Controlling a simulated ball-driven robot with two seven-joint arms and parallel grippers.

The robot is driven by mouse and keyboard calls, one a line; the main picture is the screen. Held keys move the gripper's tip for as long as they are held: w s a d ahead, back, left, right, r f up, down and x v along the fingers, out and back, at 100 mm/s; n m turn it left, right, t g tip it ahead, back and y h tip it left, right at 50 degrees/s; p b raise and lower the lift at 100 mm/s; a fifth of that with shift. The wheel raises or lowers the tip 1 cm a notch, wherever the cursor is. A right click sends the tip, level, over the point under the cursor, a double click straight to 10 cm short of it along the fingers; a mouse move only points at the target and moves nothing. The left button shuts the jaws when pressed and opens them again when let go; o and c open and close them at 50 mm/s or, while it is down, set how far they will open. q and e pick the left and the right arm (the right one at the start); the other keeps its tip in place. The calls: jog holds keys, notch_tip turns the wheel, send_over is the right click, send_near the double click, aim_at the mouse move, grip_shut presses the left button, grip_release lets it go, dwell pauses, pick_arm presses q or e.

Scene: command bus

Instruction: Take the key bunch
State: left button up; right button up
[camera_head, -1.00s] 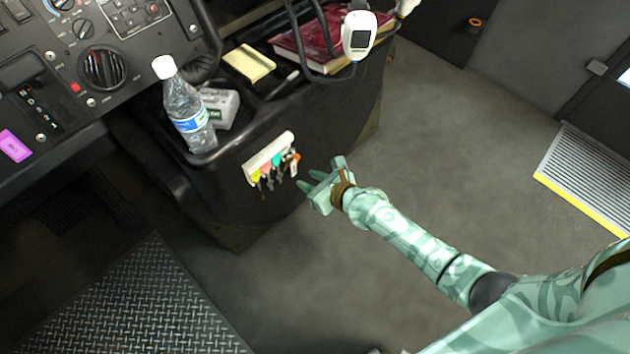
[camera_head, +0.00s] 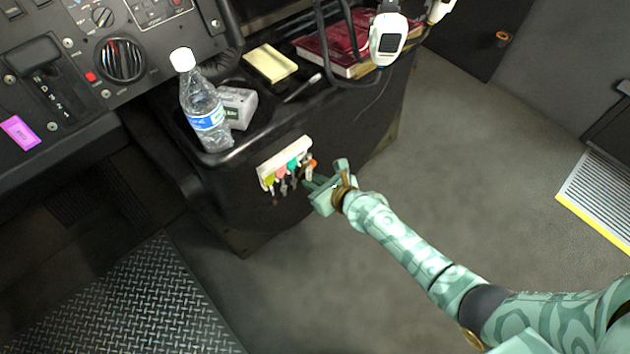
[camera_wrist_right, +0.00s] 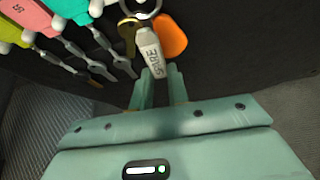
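The key bunch (camera_wrist_right: 150,48) hangs on a ring in the right wrist view, with a brass key, a pale tag marked SPARE and an orange fob. In the head view the bunch (camera_head: 310,166) is at the right end of the white key rack (camera_head: 285,158) on the dark console's side. My right gripper (camera_head: 319,181) is just below and right of it. In the right wrist view its two fingers (camera_wrist_right: 161,76) are apart, with the tag's lower end at the gap between the tips. Whether they touch it I cannot tell. My left gripper is out of view.
Other keys with yellow, pink and teal tags (camera_wrist_right: 48,18) hang close beside the bunch. The floor (camera_head: 440,160) to the right is clear.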

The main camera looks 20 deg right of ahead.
jog(key=shift+r+p, duration=0.3)
jog(key=shift+s, duration=0.2)
dwell(0.6)
jog(key=shift+s+d+p, duration=0.35)
jog(key=shift+s, duration=0.5)
jog(key=shift+s+d+p, duration=0.15)
jog(key=shift+s+d, duration=0.15)
jog(key=shift+s, duration=0.5)
jog(key=shift+s+d+p, duration=0.2)
jog(key=shift+s+d, duration=0.1)
jog(key=shift+s, duration=0.45)
jog(key=shift+s+d+p, duration=0.15)
jog(key=shift+s+d, duration=0.15)
jog(key=shift+s, duration=0.5)
